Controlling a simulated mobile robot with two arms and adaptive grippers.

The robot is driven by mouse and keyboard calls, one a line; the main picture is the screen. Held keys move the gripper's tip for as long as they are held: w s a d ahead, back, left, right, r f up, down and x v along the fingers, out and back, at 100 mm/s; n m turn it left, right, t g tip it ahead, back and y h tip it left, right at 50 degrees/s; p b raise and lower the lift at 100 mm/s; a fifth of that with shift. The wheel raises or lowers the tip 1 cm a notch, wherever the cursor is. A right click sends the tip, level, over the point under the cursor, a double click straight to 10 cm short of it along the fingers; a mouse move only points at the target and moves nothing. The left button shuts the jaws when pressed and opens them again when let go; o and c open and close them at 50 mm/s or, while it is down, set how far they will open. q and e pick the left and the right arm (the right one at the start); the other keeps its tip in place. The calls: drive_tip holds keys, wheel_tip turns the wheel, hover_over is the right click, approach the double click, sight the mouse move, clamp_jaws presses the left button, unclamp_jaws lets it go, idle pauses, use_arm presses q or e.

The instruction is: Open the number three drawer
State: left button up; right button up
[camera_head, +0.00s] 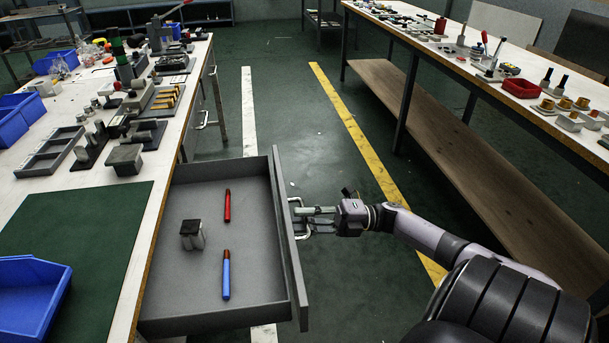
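A grey drawer (188,287) stands pulled out from the workbench on the left. Inside it lie a red pen-like object (227,206), a blue pen-like object with a red end (226,276) and a small grey block with a dark top (192,235). My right gripper (312,218) is at the pale bar handle (299,232) on the drawer's front. Its fingers reach the handle, but I cannot tell how tightly they close on it. No drawer number is readable from here. My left gripper is not in view.
The left workbench (140,215) holds a green mat, blue bins (30,290) and several tools and fixtures. Another handle (206,120) is farther along its side. A long bench (440,55) with a lower wooden shelf stands right. The marked floor aisle between is clear.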

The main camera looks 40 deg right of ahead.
drive_tip(key=shift+o, duration=0.6)
drive_tip(key=shift+d, duration=0.15)
drive_tip(key=v, duration=1.1)
drive_tip(key=shift+s+d, duration=0.25)
drive_tip(key=shift+s, duration=0.05)
